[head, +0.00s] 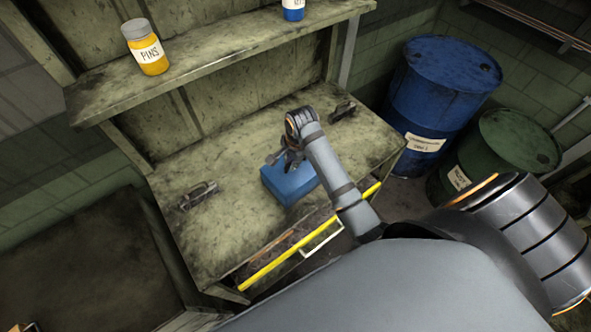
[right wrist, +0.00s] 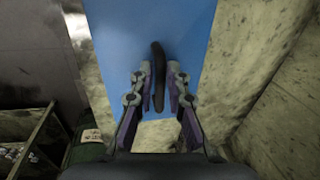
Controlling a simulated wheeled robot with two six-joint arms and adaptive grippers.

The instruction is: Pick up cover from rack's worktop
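The cover (head: 290,184) is a blue block-like piece at the front of the rack's worktop (head: 228,222). Its flat blue face (right wrist: 115,40) fills the upper middle of the right wrist view. A dark upright handle (right wrist: 159,75) stands out from it. My right gripper (right wrist: 161,80) has its two fingers on either side of this handle, apart, with a gap visible on the right side. In the head view the right gripper (head: 291,162) is just over the cover, and my arm partly hides both. My left gripper is not in view.
Small dark metal clamps lie at the left (head: 198,195) and back right (head: 343,111) of the worktop. A shelf (head: 215,57) above holds a yellow PINS jar (head: 147,52) and a blue jar (head: 293,10). Blue (head: 440,95) and green (head: 510,150) barrels stand right. A yellow bar (head: 275,258) lines the front.

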